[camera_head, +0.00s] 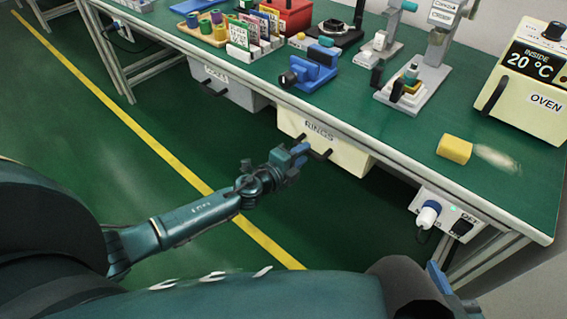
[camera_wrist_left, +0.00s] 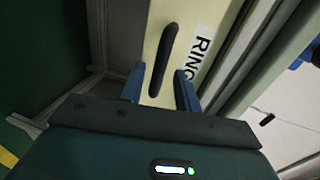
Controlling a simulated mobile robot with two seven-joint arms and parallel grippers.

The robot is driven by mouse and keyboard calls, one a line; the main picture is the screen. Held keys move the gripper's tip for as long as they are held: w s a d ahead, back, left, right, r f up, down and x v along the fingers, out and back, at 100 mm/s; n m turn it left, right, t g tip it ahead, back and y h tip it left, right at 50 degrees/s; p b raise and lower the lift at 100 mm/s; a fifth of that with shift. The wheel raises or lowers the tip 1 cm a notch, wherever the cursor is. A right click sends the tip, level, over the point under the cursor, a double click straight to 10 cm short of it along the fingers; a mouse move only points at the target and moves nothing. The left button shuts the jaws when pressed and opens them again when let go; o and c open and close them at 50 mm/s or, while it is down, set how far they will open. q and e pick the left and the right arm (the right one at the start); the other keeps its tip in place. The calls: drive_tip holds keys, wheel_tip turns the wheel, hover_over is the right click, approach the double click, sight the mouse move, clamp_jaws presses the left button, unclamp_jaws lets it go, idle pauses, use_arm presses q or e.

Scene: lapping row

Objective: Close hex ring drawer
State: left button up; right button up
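The hex ring drawer (camera_head: 346,158) is a cream box labelled RINGS, hung under the front edge of the green bench. It also shows in the left wrist view (camera_wrist_left: 210,18). Its dark bar handle (camera_wrist_left: 163,55) is on the front. I see no drawer interior, so I cannot tell how far out it stands. My left gripper (camera_head: 298,154) is at the handle. In the wrist view its two blue fingers (camera_wrist_left: 160,90) are apart, one on each side of the handle's near end, with gaps visible. My right gripper is not seen.
A grey drawer (camera_head: 232,92) hangs further left under the bench (camera_head: 350,105). A socket box (camera_head: 447,218) with a white plug is under the right end. Floor left is clear.

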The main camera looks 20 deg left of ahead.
use_arm(q)
drive_tip(key=v, duration=0.9)
drive_tip(key=shift+s, duration=0.3)
drive_tip(key=shift+a, duration=0.1)
